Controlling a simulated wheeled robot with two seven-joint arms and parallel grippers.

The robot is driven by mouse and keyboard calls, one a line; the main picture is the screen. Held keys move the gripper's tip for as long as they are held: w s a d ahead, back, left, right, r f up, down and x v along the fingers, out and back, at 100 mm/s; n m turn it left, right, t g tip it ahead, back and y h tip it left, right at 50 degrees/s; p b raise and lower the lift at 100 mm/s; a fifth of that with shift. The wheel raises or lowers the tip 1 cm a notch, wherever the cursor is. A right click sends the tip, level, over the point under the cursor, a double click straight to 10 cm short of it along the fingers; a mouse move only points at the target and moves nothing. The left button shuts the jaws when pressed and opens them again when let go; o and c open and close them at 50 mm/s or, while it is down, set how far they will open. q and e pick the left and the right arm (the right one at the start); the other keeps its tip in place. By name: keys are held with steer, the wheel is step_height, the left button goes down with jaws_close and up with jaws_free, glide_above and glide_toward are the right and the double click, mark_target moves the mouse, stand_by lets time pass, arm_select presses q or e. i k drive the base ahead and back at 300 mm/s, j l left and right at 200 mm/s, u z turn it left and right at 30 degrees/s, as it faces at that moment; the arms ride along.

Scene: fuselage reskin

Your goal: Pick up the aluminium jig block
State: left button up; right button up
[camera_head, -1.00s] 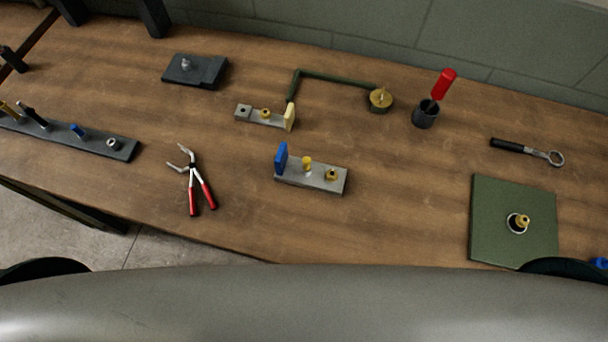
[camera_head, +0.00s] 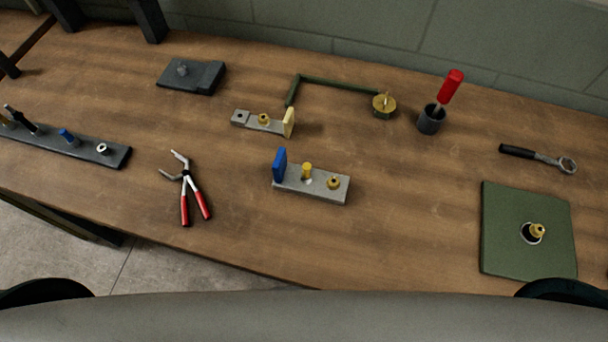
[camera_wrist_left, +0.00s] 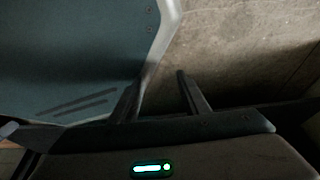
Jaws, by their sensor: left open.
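A grey metal block (camera_head: 316,187) with a blue upright tab at its left end and two brass fittings on top lies mid-bench in the head view. A smaller pale metal block (camera_head: 258,123) with a cream tab and one brass fitting lies behind it. I cannot tell for certain which one is the aluminium jig block. My left gripper (camera_wrist_left: 158,92) shows only in the left wrist view. Its two dark fingers are apart with nothing between them, over grey floor. No block shows in that view. My right gripper is in neither view.
Red-handled pliers (camera_head: 187,190) lie left of the blocks. A dark rail (camera_head: 85,147) holds several small tools at far left. A cup (camera_head: 431,120) holds a red-handled tool. The wooden bench's front edge is clear.

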mark_target(288, 177)
steer(key=k+l, duration=0.3)
steer(key=l, duration=0.25)
steer(key=k+l+u, duration=0.1)
steer(key=k+l, duration=0.25)
steer(key=l, duration=0.2)
steer(key=k+l+u, duration=0.1)
steer(key=k+l, duration=0.25)
steer(key=l, duration=0.2)
steer(key=k+l, duration=0.35)
steer(key=l, duration=0.15)
